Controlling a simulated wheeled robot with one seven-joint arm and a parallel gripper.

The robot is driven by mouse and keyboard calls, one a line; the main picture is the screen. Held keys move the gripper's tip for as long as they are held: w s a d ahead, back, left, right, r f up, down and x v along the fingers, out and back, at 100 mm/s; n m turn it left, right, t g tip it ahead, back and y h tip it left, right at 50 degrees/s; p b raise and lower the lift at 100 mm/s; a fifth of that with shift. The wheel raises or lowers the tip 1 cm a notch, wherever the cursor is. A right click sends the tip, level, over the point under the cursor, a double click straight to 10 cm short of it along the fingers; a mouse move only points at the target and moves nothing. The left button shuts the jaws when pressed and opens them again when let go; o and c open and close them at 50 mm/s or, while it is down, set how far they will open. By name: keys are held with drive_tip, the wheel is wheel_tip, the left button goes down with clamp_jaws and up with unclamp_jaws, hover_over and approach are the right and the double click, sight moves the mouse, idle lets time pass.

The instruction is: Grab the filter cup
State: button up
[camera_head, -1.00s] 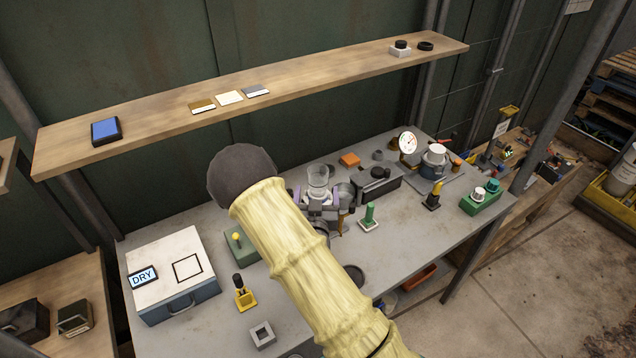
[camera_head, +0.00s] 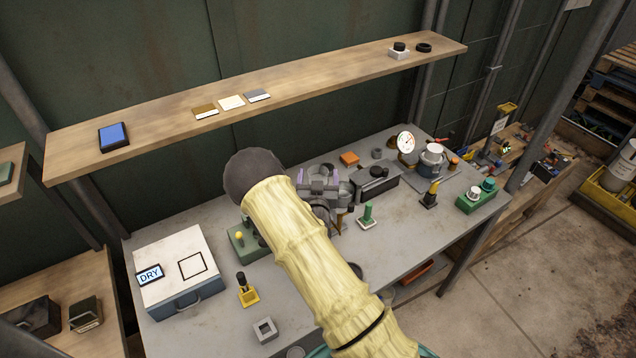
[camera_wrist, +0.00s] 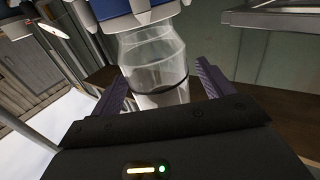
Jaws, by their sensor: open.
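A clear, see-through cup (camera_wrist: 150,62), which looks like the filter cup, fills the middle of the wrist view. Its near end lies between the two purple-padded fingers of my gripper (camera_wrist: 158,84). The fingers are open, one on each side, and I cannot tell whether either touches it. The cup's far end meets a blue and white part (camera_wrist: 140,14), cut off by the top edge. In the head view my gripper (camera_head: 322,176) is over the back middle of the grey bench (camera_head: 225,325), and I cannot make out the cup there.
A black device (camera_head: 377,183) stands right of my gripper, with a round gauge (camera_head: 405,142) beyond. A green post (camera_head: 367,213) stands close by on the right. A white-topped box (camera_head: 160,255) is at left. A wooden shelf (camera_head: 300,83) runs above the bench's back. The bench's front right is fairly clear.

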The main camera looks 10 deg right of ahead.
drive_tip(key=shift+x, duration=0.85)
drive_tip(key=c, duration=1.1)
wheel_tip(320, 180, up, 10)
drive_tip(key=b, duration=0.3)
